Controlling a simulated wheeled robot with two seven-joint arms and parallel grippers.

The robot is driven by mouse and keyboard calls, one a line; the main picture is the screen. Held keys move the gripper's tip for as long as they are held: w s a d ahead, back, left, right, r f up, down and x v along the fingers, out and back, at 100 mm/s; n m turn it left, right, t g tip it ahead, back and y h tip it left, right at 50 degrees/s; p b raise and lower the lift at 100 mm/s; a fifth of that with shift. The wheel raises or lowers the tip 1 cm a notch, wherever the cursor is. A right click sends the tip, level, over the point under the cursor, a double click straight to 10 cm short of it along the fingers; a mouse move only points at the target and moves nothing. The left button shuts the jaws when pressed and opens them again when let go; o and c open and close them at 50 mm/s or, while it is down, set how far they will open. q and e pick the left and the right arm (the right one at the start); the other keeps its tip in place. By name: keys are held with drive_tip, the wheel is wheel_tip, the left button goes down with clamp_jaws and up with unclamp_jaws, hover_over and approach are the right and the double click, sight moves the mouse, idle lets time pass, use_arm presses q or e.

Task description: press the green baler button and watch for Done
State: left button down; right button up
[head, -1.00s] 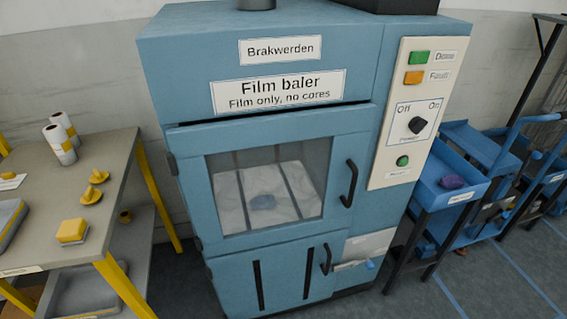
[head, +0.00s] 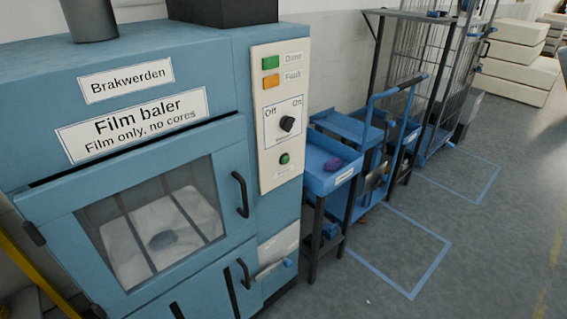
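The blue film baler (head: 225,90) stands at the left, its upper windowed door (head: 155,225) shut. Through the window a dark bluish lump lies on pale material. The cream control panel (head: 262,110) is on the baler's front right. The round green button (head: 284,158) sits low on it, with a small label below. Above it is a black Off/On knob (head: 287,123), appearing turned toward On. At the top are a green Done lamp (head: 270,62) and an orange Fault lamp (head: 270,81); whether either is lit I cannot tell. Neither gripper is in view.
A blue tray stand (head: 330,180) with a purple item stands right of the baler. A blue cart (head: 375,130) and a wire cage (head: 430,70) are behind it. The grey floor (head: 480,250) at the right is open, with blue marked outlines.

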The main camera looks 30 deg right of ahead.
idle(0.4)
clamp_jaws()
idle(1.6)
